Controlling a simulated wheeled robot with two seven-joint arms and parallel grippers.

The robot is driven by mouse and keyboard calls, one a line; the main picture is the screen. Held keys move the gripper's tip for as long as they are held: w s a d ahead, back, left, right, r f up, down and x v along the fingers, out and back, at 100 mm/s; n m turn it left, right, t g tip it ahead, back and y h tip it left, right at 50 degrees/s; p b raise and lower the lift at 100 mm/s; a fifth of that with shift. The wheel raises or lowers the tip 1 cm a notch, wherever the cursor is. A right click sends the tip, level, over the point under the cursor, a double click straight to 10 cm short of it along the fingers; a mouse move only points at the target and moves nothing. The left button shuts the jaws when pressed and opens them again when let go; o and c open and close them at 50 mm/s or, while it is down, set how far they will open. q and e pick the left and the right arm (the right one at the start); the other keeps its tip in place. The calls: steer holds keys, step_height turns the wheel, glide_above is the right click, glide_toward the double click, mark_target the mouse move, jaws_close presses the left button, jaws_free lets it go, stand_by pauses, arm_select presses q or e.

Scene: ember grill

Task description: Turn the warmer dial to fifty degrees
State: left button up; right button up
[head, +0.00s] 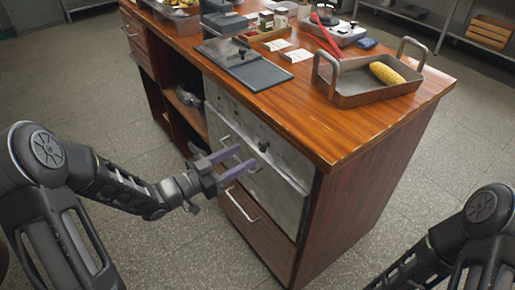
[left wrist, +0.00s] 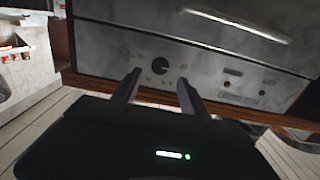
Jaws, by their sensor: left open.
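The warmer dial (left wrist: 159,69) is a round black knob on the worn grey metal front of the warmer (left wrist: 205,50), with small marks around it. It also shows as a dark knob in the head view (head: 263,146). My left gripper (head: 239,158) is open and empty in front of the panel. In the left wrist view its fingers (left wrist: 158,80) appear on either side of the dial; I cannot tell whether they touch it. The dial's exact setting is too small to read. My right gripper is out of view; only part of the right arm shows.
A bar handle (left wrist: 235,25) runs along the warmer front. A wooden drawer (head: 258,228) lies below it. The wooden counter (head: 330,125) overhangs the panel and carries a metal pan (head: 352,98) with corn (head: 386,73). The floor right of the counter is clear.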

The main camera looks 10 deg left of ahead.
mark_target(261, 147)
arm_select(q)
steer(key=x, duration=0.6)
steer(key=shift+c, duration=0.2)
jaws_close()
